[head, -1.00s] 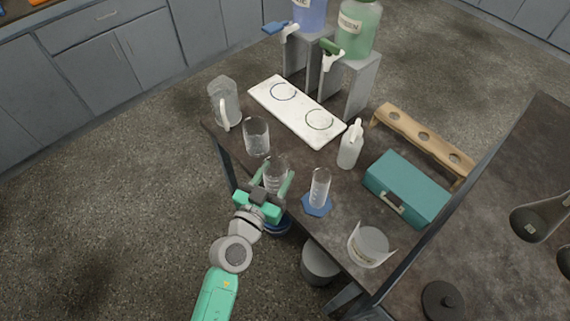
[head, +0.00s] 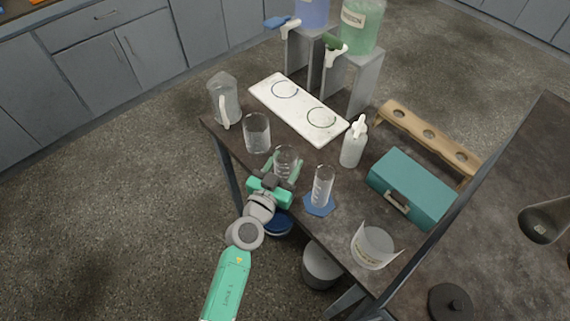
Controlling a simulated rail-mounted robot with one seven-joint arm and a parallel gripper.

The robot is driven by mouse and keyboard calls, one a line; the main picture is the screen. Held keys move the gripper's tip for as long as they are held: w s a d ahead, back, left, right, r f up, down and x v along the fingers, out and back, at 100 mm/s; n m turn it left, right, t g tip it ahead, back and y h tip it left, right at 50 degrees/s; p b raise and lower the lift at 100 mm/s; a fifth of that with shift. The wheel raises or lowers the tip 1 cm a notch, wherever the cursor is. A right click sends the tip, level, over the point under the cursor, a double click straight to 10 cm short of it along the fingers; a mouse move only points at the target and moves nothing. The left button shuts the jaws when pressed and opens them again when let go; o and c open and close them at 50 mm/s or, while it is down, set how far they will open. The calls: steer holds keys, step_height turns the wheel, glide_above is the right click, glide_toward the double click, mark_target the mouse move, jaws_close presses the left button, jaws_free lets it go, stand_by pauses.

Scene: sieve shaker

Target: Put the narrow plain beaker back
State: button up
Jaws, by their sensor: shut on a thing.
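A narrow clear beaker (head: 287,157) is held at the near edge of the dark table, in the middle of the head view. My gripper (head: 284,172) is shut on it, with one green finger on each side. The beaker looks upright; its lower part is hidden by the gripper, so I cannot tell whether it touches the table. Faint pale marks show on its glass. A wider clear beaker (head: 256,134) stands to its left. A graduated cylinder (head: 322,185) on a blue hexagonal foot stands to its right.
A white board with two rings (head: 299,108) lies behind. A pitcher (head: 223,103), a white bottle (head: 353,144), a teal box (head: 411,187), a wooden rack (head: 428,134) and a clear tub (head: 373,248) stand around. Bare tabletop lies between the held beaker and the board.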

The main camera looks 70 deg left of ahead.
steer(key=o, duration=1.1)
steer(key=shift+c, duration=0.2)
steer(key=b+v, duration=0.1)
steer(key=v, duration=1.1)
